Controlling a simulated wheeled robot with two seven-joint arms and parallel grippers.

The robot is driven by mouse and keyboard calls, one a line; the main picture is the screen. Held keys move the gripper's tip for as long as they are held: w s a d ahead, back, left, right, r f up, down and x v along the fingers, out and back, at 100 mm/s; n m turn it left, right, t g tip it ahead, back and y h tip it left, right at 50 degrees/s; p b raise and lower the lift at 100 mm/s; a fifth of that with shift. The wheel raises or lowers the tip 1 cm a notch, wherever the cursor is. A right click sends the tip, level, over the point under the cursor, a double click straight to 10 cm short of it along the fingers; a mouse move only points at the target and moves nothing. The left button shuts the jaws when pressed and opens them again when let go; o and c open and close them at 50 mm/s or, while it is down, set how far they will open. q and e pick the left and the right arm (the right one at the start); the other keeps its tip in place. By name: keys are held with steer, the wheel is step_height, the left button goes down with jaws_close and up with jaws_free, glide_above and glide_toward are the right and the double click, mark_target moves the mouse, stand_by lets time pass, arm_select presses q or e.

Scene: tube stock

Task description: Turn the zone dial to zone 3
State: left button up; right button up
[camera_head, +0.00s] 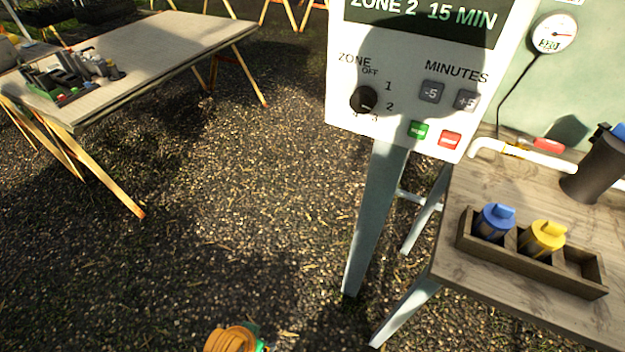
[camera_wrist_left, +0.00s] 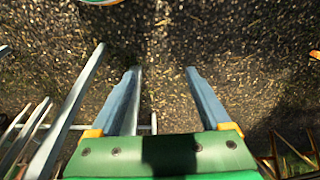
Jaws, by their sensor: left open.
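The zone dial (camera_head: 363,100) is a round black knob at the left of a white control panel (camera_head: 345,75) in the head view. Labels OFF, 1, 2, 3 and 4 run around it, and its light mark points toward 2. The display (camera_head: 425,18) above reads ZONE 2 15 MIN, partly cut off by the top edge. My left gripper (camera_wrist_left: 162,70) is open and empty in the left wrist view, over gravel ground, with no panel or dial between its fingers. My right gripper is not in view.
Grey -5 and +5 buttons and green (camera_head: 418,130) and red (camera_head: 449,140) buttons share the panel. Right, a wooden table (camera_head: 450,240) carries a tray (camera_head: 535,273) with blue and yellow-capped items. Another table (camera_head: 150,45) stands back left. Open gravel lies between.

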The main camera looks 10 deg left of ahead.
arm_select(q)
steer(key=w+d+r+t+h+b, duration=0.1)
steer(key=w+d+r+t+b, duration=0.3)
steer(key=w+r, duration=0.65)
steer(key=m+t+h+b, duration=0.15)
steer(key=t+h, duration=0.25)
steer(key=t, duration=0.6)
glide_toward(360, 105)
steer(key=w, duration=0.2)
steer(key=x, duration=0.2)
steer(key=p+x, duration=0.1)
steer(key=x, duration=0.1)
steer(key=p+x, duration=0.1)
steer(key=x, duration=0.1)
steer(key=shift+w+d, duration=0.15)
steer(key=shift+d, duration=0.2)
steer(key=shift+w+d, duration=0.1)
steer(key=shift+w, duration=0.1)
jaws_close()
